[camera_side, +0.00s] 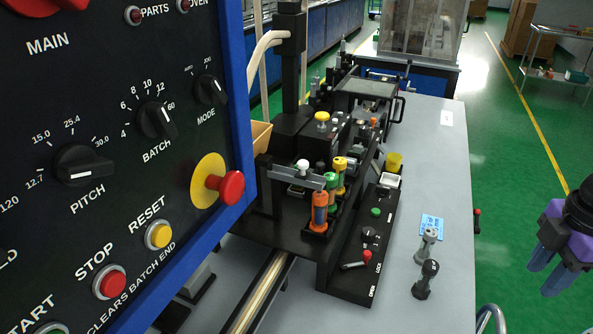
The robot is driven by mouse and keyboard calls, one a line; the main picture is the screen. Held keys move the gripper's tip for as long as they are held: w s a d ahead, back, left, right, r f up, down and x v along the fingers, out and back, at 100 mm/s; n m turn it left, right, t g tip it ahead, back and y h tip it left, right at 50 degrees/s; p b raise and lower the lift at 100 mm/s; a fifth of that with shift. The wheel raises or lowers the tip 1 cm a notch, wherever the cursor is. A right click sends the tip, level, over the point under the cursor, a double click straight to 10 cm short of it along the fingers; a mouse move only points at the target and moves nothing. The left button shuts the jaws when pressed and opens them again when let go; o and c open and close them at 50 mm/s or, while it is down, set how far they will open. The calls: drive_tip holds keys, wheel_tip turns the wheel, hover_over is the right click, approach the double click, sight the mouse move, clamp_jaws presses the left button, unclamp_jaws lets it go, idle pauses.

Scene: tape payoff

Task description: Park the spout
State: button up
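My gripper (541,279) is at the right edge, over the green floor beyond the bench's right edge. Its two blue fingers are apart, with nothing seen between them, far from the machine. The black machine (265,228) stands on the bench. No part is clearly marked as the spout. A grey bar (300,178) with a white knob (302,165) reaches across its front, ending above an orange cylinder (319,210). A pale hose (262,48) bends into the black column (290,75) behind. I cannot tell which of these is the spout.
A large control panel (100,140) with dials and a red button (231,187) fills the left. A black strip (350,285) with a red-handled lever (355,261) fronts the machine. Two small posts (426,280) (427,245) stand on the bench. The bench right of the strip is mostly clear.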

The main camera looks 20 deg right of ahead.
drive_tip(key=w+n+t+h, duration=0.4)
drive_tip(key=w+n+h, duration=0.15)
drive_tip(key=w, duration=0.35)
drive_tip(key=n+t+y, duration=0.6)
drive_tip(key=n+t, duration=0.8)
drive_tip(key=n, duration=0.4)
approach(305, 165)
drive_tip(key=shift+h, duration=0.25)
drive_tip(key=w, duration=1.2)
drive_tip(key=shift+w+a+r, duration=0.1)
drive_tip(key=shift+w+a, duration=0.05)
drive_tip(key=shift+w, duration=0.2)
clamp_jaws()
